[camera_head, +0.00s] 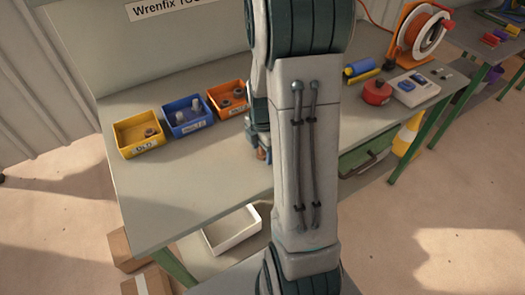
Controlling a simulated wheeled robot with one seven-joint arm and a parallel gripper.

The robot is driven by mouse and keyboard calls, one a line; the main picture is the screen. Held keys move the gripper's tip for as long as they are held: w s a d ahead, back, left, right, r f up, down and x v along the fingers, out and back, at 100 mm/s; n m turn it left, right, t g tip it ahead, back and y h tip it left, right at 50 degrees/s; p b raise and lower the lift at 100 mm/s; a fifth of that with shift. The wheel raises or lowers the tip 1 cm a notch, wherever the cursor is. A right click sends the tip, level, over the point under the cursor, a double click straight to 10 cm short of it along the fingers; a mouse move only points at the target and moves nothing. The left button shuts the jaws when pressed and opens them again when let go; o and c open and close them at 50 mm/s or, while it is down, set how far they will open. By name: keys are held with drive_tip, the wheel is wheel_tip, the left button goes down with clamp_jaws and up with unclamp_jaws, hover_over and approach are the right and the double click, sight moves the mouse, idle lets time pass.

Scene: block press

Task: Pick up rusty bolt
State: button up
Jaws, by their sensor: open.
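No rusty bolt can be told for certain. A small dark brownish part (151,132) lies in the yellow bin (124,142), whose label seems to read OLD. It is too small to tell whether it is a bolt. My gripper (264,153) shows only in part, low over the bench at the left edge of my arm link. The link hides the rest of it and the bench behind it. My gripper is open, and I see nothing held in it. It is to the right of the bins and apart from the yellow one.
A blue bin (190,129) with grey bolts and an orange bin (216,107) with dark round parts stand beside the yellow one. A red round container (377,92), a grey device (411,90) and an orange reel (420,35) are at right. The bench (190,195) is clear front left.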

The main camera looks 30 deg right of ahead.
drive_tip(key=c, duration=1.1)
drive_tip(key=shift+r, duration=0.1)
